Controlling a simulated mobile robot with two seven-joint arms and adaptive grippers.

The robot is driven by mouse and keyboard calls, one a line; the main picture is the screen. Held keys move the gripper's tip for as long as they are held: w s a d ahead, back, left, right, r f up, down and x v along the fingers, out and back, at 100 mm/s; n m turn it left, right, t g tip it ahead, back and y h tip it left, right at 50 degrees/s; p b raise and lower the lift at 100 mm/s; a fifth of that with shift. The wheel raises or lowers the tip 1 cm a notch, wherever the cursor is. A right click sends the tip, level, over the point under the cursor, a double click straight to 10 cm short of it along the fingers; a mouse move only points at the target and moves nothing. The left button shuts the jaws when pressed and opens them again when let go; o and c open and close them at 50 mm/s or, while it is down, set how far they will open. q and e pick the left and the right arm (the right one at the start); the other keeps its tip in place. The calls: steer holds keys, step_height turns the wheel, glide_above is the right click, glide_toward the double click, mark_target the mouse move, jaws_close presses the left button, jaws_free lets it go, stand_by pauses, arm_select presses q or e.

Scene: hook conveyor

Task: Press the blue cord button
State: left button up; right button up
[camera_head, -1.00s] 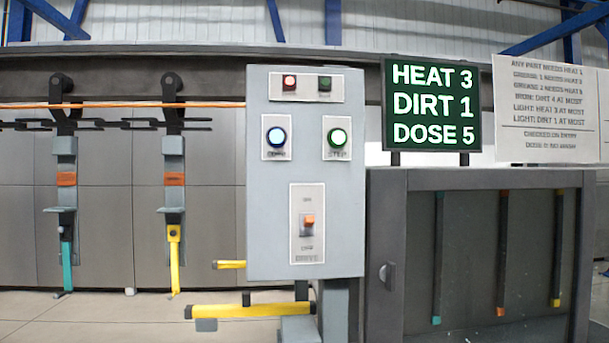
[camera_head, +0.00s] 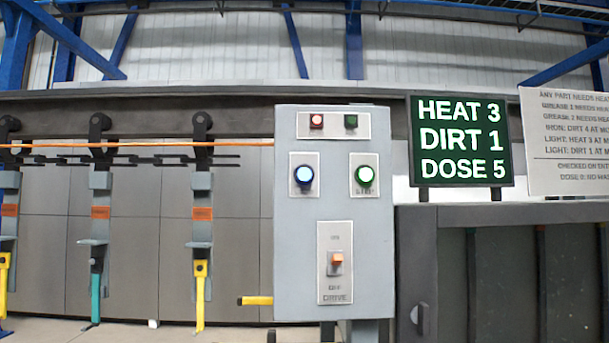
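A round blue-lit button (camera_head: 303,176) sits on a pale plate at the left middle of the grey control panel (camera_head: 290,250). Its lettering is too small to read. A green-lit button (camera_head: 364,176) labelled STEP is to its right. Neither of my grippers is in view, and nothing is touching the panel's buttons.
The panel also has a red lamp (camera_head: 317,121), a dark green lamp (camera_head: 351,121) and an orange DRIVE switch (camera_head: 337,260). An orange cord (camera_head: 240,144) runs left along the hook conveyor. A sign (camera_head: 460,140) reads HEAT 3, DIRT 1, DOSE 5. A yellow bar (camera_head: 256,300) juts left below.

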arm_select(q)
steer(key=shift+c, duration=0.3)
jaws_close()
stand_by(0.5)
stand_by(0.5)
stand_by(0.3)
